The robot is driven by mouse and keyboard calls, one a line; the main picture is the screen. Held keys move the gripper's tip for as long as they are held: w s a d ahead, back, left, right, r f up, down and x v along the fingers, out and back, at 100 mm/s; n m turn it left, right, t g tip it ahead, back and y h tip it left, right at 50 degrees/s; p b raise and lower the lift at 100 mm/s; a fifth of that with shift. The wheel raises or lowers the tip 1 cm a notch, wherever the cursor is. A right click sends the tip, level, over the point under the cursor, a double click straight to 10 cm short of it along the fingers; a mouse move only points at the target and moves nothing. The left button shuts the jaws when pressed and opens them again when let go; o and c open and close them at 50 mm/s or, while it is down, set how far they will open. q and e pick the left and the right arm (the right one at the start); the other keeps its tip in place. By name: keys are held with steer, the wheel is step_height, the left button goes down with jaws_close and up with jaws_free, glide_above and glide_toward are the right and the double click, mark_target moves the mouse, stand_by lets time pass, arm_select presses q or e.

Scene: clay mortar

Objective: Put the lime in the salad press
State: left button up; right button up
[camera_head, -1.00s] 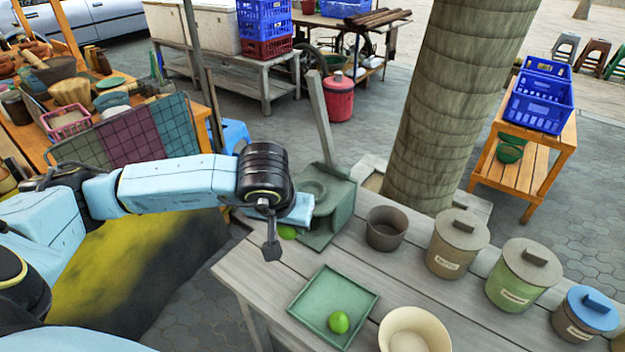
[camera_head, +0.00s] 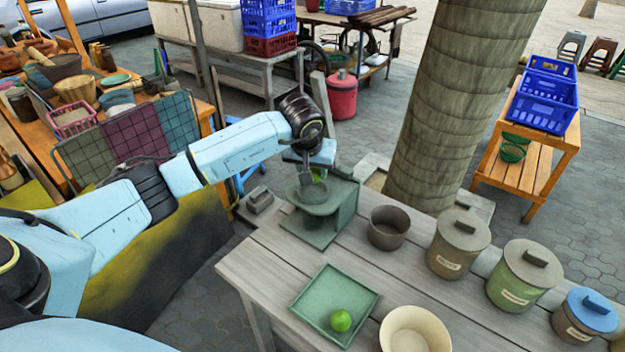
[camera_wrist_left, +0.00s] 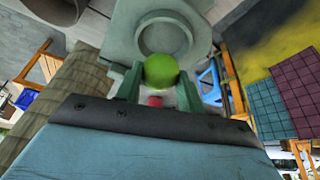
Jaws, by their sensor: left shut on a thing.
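My left gripper (camera_head: 312,178) is shut on a green lime (camera_wrist_left: 161,71), held between its fingertips. In the head view only a sliver of this lime (camera_head: 317,176) shows. The gripper is over the green salad press (camera_head: 318,228), at its round cup. In the left wrist view the press's ring-shaped cup (camera_wrist_left: 165,35) lies just beyond the lime; I cannot tell whether they touch. A second lime (camera_head: 341,320) lies on the square green tray (camera_head: 312,304) on the table. My right gripper is not in view.
The grey plank table (camera_head: 262,270) also bears a brown bowl (camera_head: 387,228), several lidded canisters (camera_head: 458,243) and a cream bowl (camera_head: 414,334). A thick trunk (camera_head: 450,110) stands behind it. A stall with baskets is at the left.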

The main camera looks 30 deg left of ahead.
arm_select(q)
steer(key=shift+w+f, duration=0.15)
steer(key=shift+f, duration=1.6)
steer(key=shift+f, duration=0.15)
steer(key=o, duration=1)
steer(key=shift+c, duration=0.2)
steer(key=shift+r, duration=0.4)
steer(key=v, duration=1.1)
steer(key=shift+s+r+p, duration=0.2)
steer(key=shift+s+p, duration=0.05)
steer(key=shift+p, duration=0.15)
